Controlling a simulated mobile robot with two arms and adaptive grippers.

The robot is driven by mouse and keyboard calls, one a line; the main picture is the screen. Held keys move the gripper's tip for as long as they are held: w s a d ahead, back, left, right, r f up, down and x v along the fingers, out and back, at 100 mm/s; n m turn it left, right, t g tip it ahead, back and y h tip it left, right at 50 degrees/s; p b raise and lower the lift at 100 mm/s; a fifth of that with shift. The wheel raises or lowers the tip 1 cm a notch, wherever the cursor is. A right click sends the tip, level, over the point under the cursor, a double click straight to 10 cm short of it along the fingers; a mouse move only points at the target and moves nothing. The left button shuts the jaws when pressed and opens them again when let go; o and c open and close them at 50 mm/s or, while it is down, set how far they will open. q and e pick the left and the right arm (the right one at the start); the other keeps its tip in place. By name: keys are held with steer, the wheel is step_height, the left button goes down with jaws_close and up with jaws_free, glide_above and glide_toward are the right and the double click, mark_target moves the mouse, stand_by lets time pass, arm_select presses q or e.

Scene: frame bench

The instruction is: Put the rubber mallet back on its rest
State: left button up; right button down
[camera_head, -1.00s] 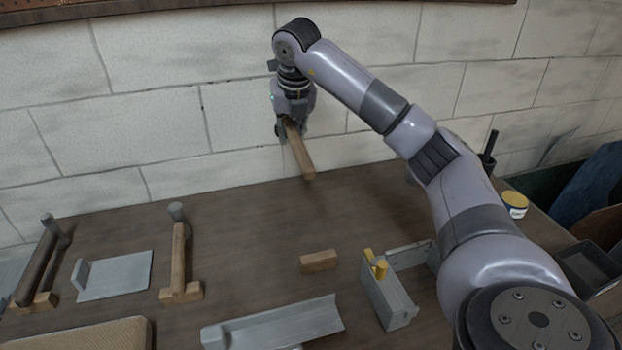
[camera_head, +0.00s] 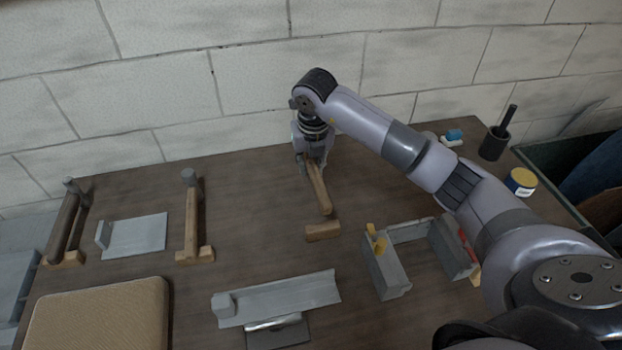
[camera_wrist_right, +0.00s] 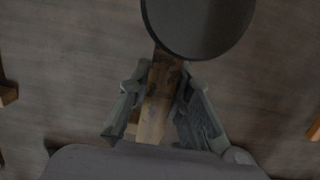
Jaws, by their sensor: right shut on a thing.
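My right gripper (camera_head: 314,162) is shut on the wooden handle (camera_head: 318,188) of the mallet, above the rear middle of the bench. The handle slants toward the front, and its free end shows just behind a small wooden block (camera_head: 322,232). I cannot tell whether this block is the rest. In the right wrist view the handle (camera_wrist_right: 156,100) lies between the two fingers (camera_wrist_right: 153,112), and the dark round mallet head (camera_wrist_right: 198,22) is beyond them. The head is hidden behind the gripper in the head view. My left gripper is not in view.
Two hammer-like tools on wooden supports (camera_head: 194,255) (camera_head: 62,258) stand at left, with a grey plate (camera_head: 137,236) between them. A grey channel (camera_head: 285,300) and an open grey box (camera_head: 388,275) are in front. A yellow-lidded tin (camera_head: 520,181) and dark cup (camera_head: 494,143) stand at right.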

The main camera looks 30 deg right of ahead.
steer(key=shift+f, duration=0.7)
steer(key=shift+a+f, duration=0.1)
steer(key=shift+f, duration=0.6)
step_height(320, 180, down, 3)
steer(key=shift+f+p, duration=0.2)
steer(key=shift+p, duration=0.45)
steer(key=shift+f, duration=0.25)
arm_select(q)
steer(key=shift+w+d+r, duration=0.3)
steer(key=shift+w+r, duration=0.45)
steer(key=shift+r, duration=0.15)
arm_select(e)
steer(key=shift+f, duration=0.2)
steer(key=c, duration=1.5)
jaws_free()
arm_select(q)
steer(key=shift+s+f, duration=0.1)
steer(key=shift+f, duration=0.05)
arm_select(e)
steer(key=shift+o, duration=0.2)
